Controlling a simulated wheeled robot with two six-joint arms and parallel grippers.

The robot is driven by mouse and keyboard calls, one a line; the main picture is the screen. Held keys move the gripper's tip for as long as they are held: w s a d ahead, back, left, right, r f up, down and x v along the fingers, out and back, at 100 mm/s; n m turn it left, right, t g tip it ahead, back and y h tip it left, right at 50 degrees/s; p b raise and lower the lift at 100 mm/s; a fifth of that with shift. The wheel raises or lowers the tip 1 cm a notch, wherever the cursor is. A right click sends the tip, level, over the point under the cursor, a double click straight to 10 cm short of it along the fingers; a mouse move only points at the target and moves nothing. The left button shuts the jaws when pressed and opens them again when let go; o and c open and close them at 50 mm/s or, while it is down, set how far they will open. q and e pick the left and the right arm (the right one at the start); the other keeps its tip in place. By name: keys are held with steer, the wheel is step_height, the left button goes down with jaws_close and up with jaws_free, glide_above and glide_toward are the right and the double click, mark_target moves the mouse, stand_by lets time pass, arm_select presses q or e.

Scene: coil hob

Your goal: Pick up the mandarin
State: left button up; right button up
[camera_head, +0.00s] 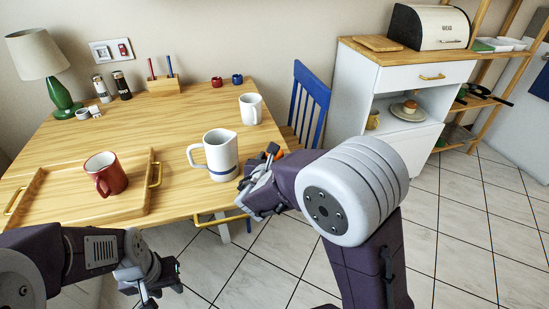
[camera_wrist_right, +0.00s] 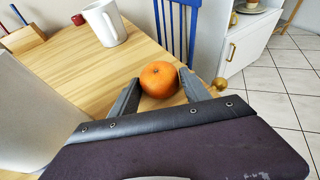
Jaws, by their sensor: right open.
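The mandarin (camera_wrist_right: 159,79) is a round orange fruit on the wooden table near its edge. In the right wrist view it lies between the two open fingers of my right gripper (camera_wrist_right: 159,77), and I cannot tell whether either finger touches it. In the head view only a sliver of the mandarin (camera_head: 281,154) shows behind my right gripper (camera_head: 268,160). My left gripper (camera_head: 152,292) hangs low in front of the table, away from the fruit; its finger opening is not clear.
A white pitcher (camera_head: 220,157) stands close left of my right gripper. A white mug (camera_head: 250,108) is farther back. A red mug (camera_head: 106,174) stands on a wooden tray (camera_head: 135,203). A blue chair (camera_head: 309,103) is just beyond the table's right edge. The table middle is mostly clear.

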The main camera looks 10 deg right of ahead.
steer(key=c, duration=1)
step_height(320, 180, up, 18)
steer(key=p, duration=0.9)
steer(key=shift+c, duration=0.2)
